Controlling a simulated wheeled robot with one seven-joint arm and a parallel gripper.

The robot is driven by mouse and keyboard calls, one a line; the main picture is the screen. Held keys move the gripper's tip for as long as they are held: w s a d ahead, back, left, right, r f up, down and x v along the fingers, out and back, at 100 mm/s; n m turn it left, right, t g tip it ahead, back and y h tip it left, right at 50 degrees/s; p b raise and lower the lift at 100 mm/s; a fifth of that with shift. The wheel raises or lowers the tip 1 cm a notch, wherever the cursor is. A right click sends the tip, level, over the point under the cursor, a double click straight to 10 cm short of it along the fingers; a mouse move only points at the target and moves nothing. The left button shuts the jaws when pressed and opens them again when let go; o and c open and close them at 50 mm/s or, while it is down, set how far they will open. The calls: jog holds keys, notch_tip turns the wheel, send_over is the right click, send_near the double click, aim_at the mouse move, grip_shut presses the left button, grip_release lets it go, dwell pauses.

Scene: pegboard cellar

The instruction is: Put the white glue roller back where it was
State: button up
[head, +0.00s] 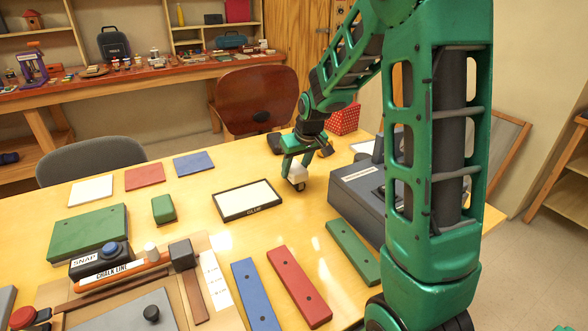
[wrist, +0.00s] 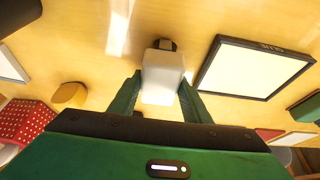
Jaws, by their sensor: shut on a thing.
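The white glue roller (head: 297,173) is a small white block with a dark wheel at its lower end. My gripper (head: 296,170) is shut on it and points down over the yellow table. In the wrist view, the roller (wrist: 163,80) sits between the two green fingers of my gripper (wrist: 160,90). I cannot tell whether its wheel touches the table. A black-framed white pad (head: 246,198) with a label that seems to read GLUE lies just left of the roller in the head view. In the wrist view this pad (wrist: 255,68) is to the right, apart from the roller.
A grey box (head: 358,195) stands right of the pad. Red (head: 298,285), blue (head: 255,295) and green (head: 352,252) bars lie in front. A green block (head: 163,208) is left of the pad. A red dotted box (head: 344,119) is behind. Bare table surrounds the roller.

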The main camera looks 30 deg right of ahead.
jog(key=o, duration=1)
jog(key=v, duration=1.2)
